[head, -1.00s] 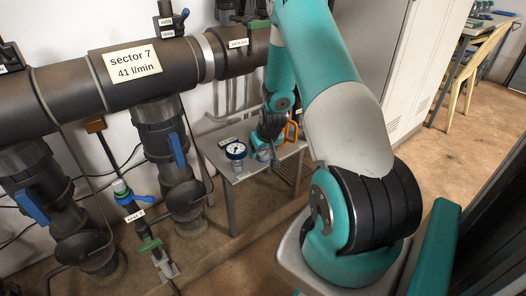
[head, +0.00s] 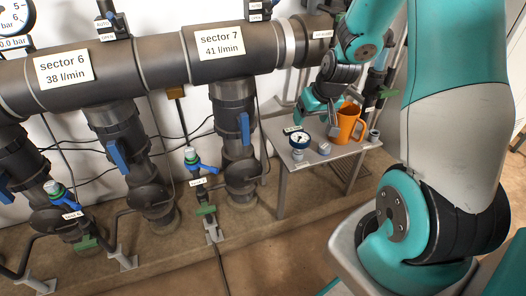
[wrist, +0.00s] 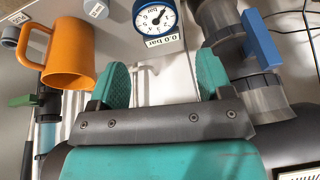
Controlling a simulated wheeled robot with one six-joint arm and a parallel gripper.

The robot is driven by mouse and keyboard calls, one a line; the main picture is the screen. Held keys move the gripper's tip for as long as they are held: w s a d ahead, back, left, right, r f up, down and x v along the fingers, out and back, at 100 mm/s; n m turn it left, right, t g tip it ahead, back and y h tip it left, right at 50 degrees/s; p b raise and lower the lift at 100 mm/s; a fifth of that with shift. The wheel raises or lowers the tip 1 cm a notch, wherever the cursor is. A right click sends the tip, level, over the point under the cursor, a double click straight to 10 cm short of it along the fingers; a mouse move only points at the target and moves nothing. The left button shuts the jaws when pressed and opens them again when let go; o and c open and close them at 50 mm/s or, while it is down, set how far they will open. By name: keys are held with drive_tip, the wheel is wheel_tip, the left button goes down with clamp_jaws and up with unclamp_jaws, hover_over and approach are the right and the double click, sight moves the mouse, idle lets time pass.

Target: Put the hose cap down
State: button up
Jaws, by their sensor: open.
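A small grey round cap (head: 324,148), which I take to be the hose cap, sits on the small metal table (head: 283,165), just right of the pressure gauge (head: 299,140). In the wrist view the cap (wrist: 96,8) shows at the top edge, partly cut off, between the orange jug (wrist: 70,55) and the gauge (wrist: 156,18). My gripper (wrist: 162,82) is open, with nothing between its teal fingers, and apart from the cap. In the head view my gripper (head: 312,106) is above the back of the table.
The orange jug (head: 348,124) stands right of the cap, close to my gripper. Another small grey round part (head: 374,135) is at the table's right end. The large dark manifold pipe (head: 150,62) with several valves runs behind and left of the table.

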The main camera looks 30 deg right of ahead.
drive_tip(key=s+a+r+n+g+y, duration=0.15)
drive_tip(key=a+r, duration=0.25)
drive_tip(key=a, duration=0.4)
drive_tip(key=s+a+r+n+y, duration=0.1)
drive_tip(key=s+a+r+n, duration=0.25)
drive_tip(key=a, duration=0.45)
drive_tip(key=s+a+r+n+y, duration=0.15)
drive_tip(key=a+r, duration=0.25)
drive_tip(key=a, duration=0.4)
drive_tip(key=s+a+r+n+g, duration=0.3)
drive_tip(key=s+a, duration=0.4)
drive_tip(key=s, duration=0.5)
drive_tip(key=shift+s+r+n+y, duration=0.3)
drive_tip(key=shift+r+n, duration=0.15)
drive_tip(key=shift+r, duration=0.2)
wheel_tip(320, 180, up, 24)
drive_tip(key=p, duration=2.4)
drive_tip(key=shift+r, duration=0.2)
